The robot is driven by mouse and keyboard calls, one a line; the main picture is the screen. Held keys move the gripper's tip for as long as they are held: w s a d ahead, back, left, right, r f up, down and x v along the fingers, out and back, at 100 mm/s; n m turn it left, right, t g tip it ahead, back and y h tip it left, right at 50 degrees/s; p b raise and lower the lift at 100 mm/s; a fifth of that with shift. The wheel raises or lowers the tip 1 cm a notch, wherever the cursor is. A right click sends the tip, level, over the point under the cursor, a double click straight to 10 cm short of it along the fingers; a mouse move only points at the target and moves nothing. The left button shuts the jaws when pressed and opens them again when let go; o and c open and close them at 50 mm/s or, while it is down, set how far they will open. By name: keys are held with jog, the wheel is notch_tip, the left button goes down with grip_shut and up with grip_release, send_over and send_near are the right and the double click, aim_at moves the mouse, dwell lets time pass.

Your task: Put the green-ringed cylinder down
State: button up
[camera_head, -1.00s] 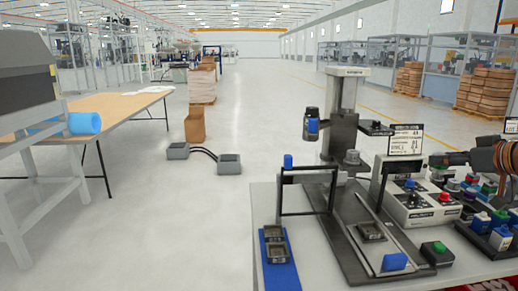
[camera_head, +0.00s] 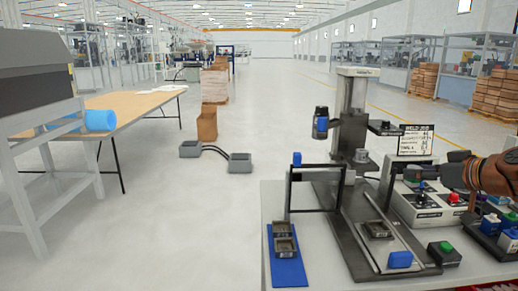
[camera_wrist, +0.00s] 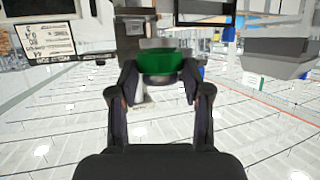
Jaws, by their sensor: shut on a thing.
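My gripper (camera_head: 418,173) reaches in from the right edge in the head view, in front of the lower part of the weld-jig sign (camera_head: 415,139) and above the white control box (camera_head: 422,215). In the wrist view my gripper (camera_wrist: 160,82) has both fingers closed around the green-ringed cylinder (camera_wrist: 158,62). The cylinder shows a wide green band with a dark edge below it and grey above. In the head view the cylinder is small and hard to make out at the fingertips. I see no support touching it.
A dark fixture with a grey column (camera_head: 349,110) stands left of my gripper. A blue plate (camera_head: 288,271) with two small trays lies at the table's left. A green button box (camera_head: 444,255) and several coloured-top blocks crowd the right. Some bare table (camera_head: 335,270) shows between.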

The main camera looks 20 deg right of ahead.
jog(key=w+a+f+n+y, duration=0.1)
jog(key=w+a+f, duration=0.4)
jog(key=a, duration=0.8)
jog(key=w+a+f+n+y, duration=0.1)
jog(key=w+a+f, duration=0.5)
jog(key=w+a, duration=0.5)
jog(key=w+a+f+n+y, duration=0.1)
jog(key=w+a+f, duration=0.5)
jog(key=a, duration=0.9)
jog(key=shift+w+f+g+y, duration=0.15)
jog(key=shift+w+g+y, duration=0.2)
jog(key=shift+w, duration=0.65)
notch_tip(320, 180, up, 9)
jog(key=p, duration=0.9)
notch_tip(320, 180, down, 13)
jog(key=w+m+h, duration=0.2)
jog(key=m+h, duration=0.1)
jog(key=h, duration=0.1)
jog(key=shift+w+f, duration=0.2)
jog(key=shift+w, duration=0.15)
